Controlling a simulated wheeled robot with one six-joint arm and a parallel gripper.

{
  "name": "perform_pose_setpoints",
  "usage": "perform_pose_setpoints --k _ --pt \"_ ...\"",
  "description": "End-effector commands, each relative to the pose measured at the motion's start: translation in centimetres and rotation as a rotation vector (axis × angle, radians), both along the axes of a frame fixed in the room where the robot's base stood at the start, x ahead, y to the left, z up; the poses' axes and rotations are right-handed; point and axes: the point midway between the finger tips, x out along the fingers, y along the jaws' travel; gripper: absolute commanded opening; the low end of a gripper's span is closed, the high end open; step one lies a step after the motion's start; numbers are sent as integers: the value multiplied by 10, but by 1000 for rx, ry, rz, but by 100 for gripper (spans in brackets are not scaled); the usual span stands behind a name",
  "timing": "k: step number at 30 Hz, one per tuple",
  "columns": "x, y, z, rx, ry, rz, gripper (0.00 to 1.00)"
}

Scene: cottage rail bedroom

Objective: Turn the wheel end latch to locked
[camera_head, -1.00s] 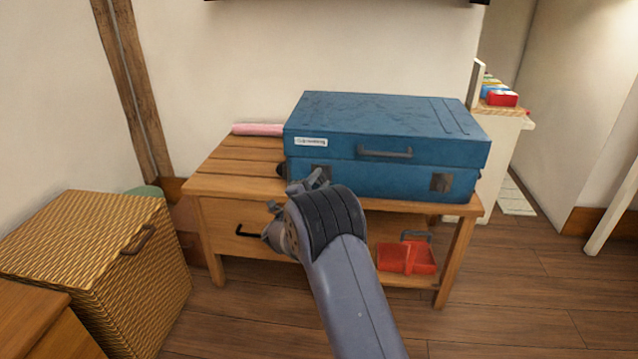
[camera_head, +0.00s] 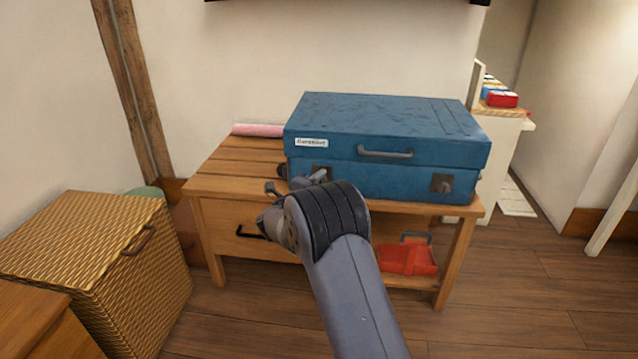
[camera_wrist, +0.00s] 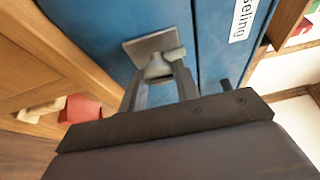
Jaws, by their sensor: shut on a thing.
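A blue suitcase (camera_head: 390,112) lies flat on a wooden bench. Its left latch has a grey square plate (camera_head: 320,170) on the front face, close to the end with a dark wheel (camera_head: 282,171). In the wrist view the latch plate (camera_wrist: 150,45) and its grey knob (camera_wrist: 160,67) show between my fingers. My gripper (camera_wrist: 160,78) is shut on the knob. In the head view my gripper (camera_head: 294,183) is at the left latch and partly hides it. The knob's turn angle is hard to tell. The right latch (camera_head: 441,183) is clear of me.
The bench (camera_head: 225,183) has a drawer and a low shelf with a red caddy (camera_head: 407,259). A pink roll (camera_head: 258,130) lies behind the suitcase's left end. A wicker hamper (camera_head: 135,260) stands at the left. Open floor (camera_head: 520,290) lies at the right.

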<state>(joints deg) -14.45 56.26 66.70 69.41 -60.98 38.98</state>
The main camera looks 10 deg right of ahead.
Motion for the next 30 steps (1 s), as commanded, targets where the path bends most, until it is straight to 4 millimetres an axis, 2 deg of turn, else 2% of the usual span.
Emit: perform_pose_setpoints --k 9,10,17,25,30 --pt "0 0 0 2 -1 0 8" --pt "0 0 0 2 -1 0 31" --pt "0 0 0 1 -1 0 50" --pt "-1 1 0 1 -1 0 51" --pt "-15 14 3 1 2 3 51"
